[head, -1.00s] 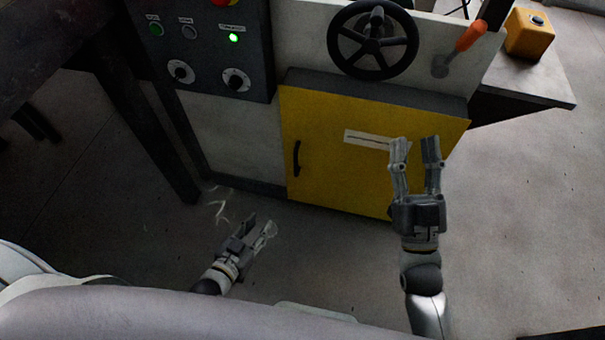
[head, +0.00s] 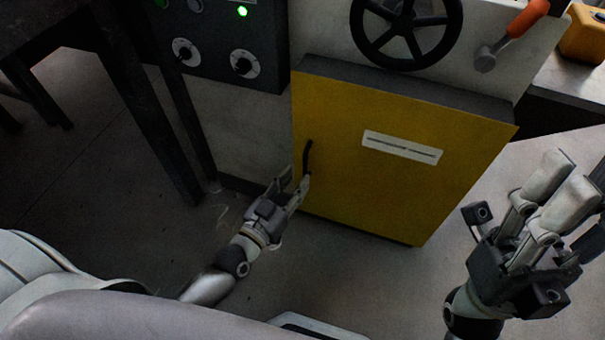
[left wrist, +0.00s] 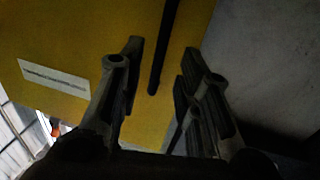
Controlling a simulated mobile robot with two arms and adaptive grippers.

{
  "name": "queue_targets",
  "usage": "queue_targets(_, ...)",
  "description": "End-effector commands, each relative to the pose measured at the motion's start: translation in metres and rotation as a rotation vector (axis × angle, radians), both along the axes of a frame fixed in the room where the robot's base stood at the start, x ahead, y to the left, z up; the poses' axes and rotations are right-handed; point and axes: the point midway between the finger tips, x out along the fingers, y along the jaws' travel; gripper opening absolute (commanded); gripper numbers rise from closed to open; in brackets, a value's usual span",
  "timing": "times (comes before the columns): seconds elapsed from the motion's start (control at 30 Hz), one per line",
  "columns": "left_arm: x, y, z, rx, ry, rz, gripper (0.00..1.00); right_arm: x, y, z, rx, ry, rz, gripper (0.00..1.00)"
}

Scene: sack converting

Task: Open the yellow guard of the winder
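Above the guard are a black handwheel (head: 406,28) and an orange-handled lever (head: 512,32). A dark control panel (head: 225,62) with knobs and a green light is at upper left. A dark table leg (head: 150,120) stands left. The floor before the guard is clear.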

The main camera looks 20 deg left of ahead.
Motion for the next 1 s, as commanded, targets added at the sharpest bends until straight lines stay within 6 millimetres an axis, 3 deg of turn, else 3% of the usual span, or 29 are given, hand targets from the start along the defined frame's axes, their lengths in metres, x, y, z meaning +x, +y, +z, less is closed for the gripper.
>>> queue_targets(0.1, 0.019, -0.004, -0.001, 0.0, -0.002, 0.0, 0.32, 0.0, 0.0, -0.008, 0.0, 0.001, 0.0, 0.4)
queue_targets(0.3, 0.037, -0.008, -0.001, 0.001, 0.0, 0.001, 0.32, 0.0, 0.0, -0.012, -0.001, 0.002, 0.0, 0.4)
queue_targets(0.63, 0.04, -0.009, 0.0, 0.001, 0.002, 0.0, 0.32, 0.001, 0.0, -0.012, -0.001, 0.003, 0.0, 0.4)
queue_targets(0.9, 0.04, -0.009, 0.0, 0.001, 0.002, 0.0, 0.0, 0.001, 0.0, -0.012, -0.001, 0.003, 0.0, 0.4)
queue_targets(1.0, 0.04, -0.009, 0.0, 0.001, 0.002, 0.0, 0.0, 0.001, 0.0, -0.012, -0.001, 0.003, 0.0, 0.4)
